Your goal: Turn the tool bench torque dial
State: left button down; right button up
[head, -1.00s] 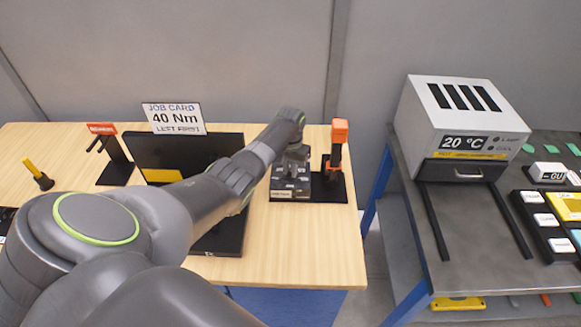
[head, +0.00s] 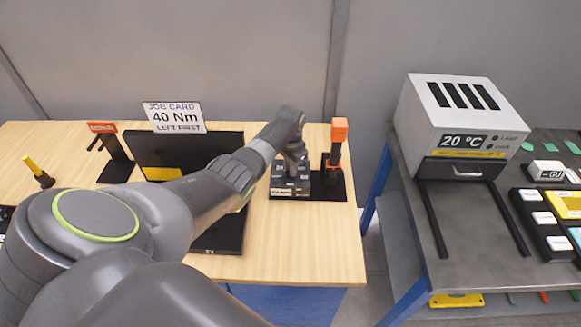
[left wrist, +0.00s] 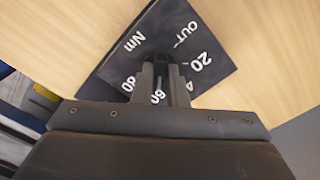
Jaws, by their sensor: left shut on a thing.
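The torque dial unit is a dark block (head: 281,187) on the right part of the wooden bench. In the left wrist view its dark face (left wrist: 204,48) carries white marks: OUT, 20, 60, 80, Nm and a partly covered 4. My left gripper (head: 298,163) reaches down onto the block from above. In the left wrist view its fingers (left wrist: 160,85) are closed together over the middle of the face, shut on the dial knob, which they hide. I cannot read where the knob points. My right gripper is in neither view.
A job card (head: 174,118) reads 40 Nm, LEFT FIRST. An orange-topped tool (head: 338,145) stands close right of the dial block. A dark panel (head: 222,150) stands left of it, partly behind my arm. A grey oven-like box (head: 461,120) sits on the right table.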

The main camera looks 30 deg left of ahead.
pick_arm(q)
jog(key=shift+w, duration=0.1)
jog(key=c, duration=1.4)
grip_release()
jog(key=shift+c, duration=0.2)
notch_tip(320, 180, up, 18)
jog(key=b, duration=0.2)
jog(key=shift+f, duration=0.25)
jog(key=shift+f, duration=0.1)
